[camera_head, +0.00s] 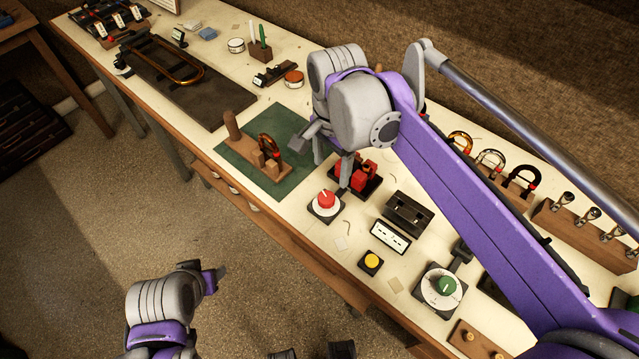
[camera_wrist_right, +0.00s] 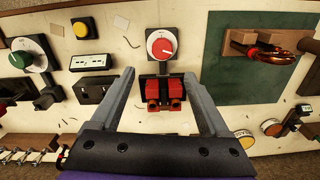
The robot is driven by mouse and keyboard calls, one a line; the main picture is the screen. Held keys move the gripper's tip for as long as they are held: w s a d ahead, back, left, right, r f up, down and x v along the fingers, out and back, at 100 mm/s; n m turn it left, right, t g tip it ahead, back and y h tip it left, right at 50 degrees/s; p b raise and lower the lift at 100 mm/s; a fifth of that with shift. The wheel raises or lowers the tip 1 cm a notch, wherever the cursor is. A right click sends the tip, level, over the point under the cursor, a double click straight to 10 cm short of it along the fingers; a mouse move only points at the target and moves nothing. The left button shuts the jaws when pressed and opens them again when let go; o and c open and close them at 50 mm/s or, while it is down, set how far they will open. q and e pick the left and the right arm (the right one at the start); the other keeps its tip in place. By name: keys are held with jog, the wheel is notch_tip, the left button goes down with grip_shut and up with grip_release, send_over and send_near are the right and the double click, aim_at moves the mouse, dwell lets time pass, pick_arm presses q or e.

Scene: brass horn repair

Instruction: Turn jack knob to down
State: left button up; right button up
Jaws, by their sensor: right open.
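A red knob (camera_head: 326,199) sits on a white dial with a black base near the front edge of the bench. It also shows in the right wrist view (camera_wrist_right: 162,48), with a pale mark on it. Behind it is a black fixture with red blocks (camera_head: 367,178). A second dial carries a green knob (camera_head: 445,286) further right. My right gripper (camera_head: 334,165) is open and empty above the red-block fixture, close behind the red knob. In the wrist view its fingers (camera_wrist_right: 160,76) stand apart, with the red knob beyond them. My left gripper (camera_head: 215,279) is low, away from the bench; its jaws are unclear.
A green mat (camera_head: 240,155) with a wooden holder lies left of the red knob. A black box (camera_head: 408,214), a white panel (camera_head: 390,237) and a yellow button (camera_head: 371,260) stand to its right. Brass rings (camera_head: 490,160) stand in holders at the back right.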

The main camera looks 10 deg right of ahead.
aim_at(327, 197)
jog(key=f, duration=1)
jog(key=shift+a+f+b, duration=0.3)
jog(key=shift+a+b, duration=0.05)
jog(key=shift+w, duration=0.1)
grip_shut()
